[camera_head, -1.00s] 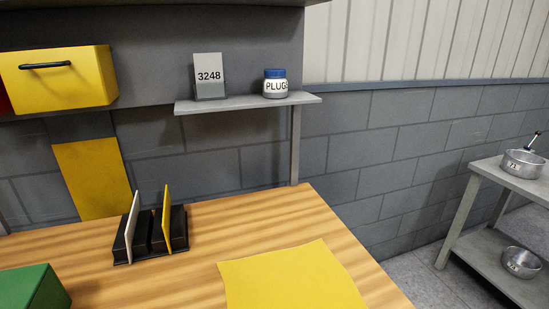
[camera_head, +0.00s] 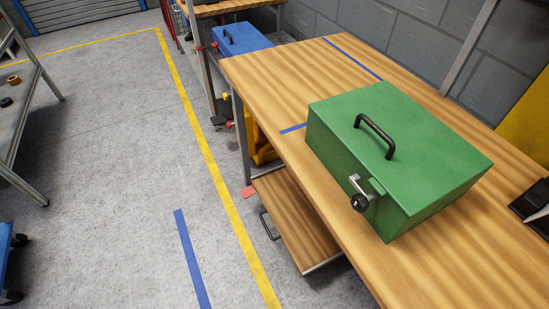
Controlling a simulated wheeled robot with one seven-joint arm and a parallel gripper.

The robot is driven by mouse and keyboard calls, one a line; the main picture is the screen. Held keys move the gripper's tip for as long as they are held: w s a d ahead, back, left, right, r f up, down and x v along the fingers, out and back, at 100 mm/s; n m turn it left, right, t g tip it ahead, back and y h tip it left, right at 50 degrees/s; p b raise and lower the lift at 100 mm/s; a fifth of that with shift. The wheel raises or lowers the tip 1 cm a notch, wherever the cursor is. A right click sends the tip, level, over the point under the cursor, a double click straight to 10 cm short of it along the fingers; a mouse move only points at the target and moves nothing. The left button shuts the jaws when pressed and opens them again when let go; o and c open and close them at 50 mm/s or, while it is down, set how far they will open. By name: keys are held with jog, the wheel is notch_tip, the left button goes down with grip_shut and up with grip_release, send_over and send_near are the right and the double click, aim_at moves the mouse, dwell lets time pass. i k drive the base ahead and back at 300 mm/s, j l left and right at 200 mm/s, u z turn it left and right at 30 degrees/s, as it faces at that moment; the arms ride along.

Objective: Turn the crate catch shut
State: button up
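A green crate (camera_head: 415,160) with a closed lid stands on the wooden workbench, right of the middle of the head view. A black handle (camera_head: 375,136) is fixed on its lid. The crate catch (camera_head: 359,192) is on the crate's front left face, a metal lever with a round black knob. The lever slants from its upper end down to the knob; I cannot tell from this angle whether it is latched. My gripper is not in view.
The wooden workbench (camera_head: 272,96) has blue tape strips and a lower shelf (camera_head: 297,222). A blue box (camera_head: 242,40) stands on a bench behind. A black holder (camera_head: 533,205) is at the right edge. Open grey floor (camera_head: 110,150) with yellow tape lies left; a metal rack (camera_head: 30,110) stands far left.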

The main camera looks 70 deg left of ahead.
aim_at(359, 201)
jog(key=u, duration=1.15)
jog(key=k+j+z, duration=0.15)
jog(key=j, duration=0.15)
jog(key=k+j+z, duration=0.15)
jog(key=k+j, duration=0.05)
jog(key=j, duration=0.1)
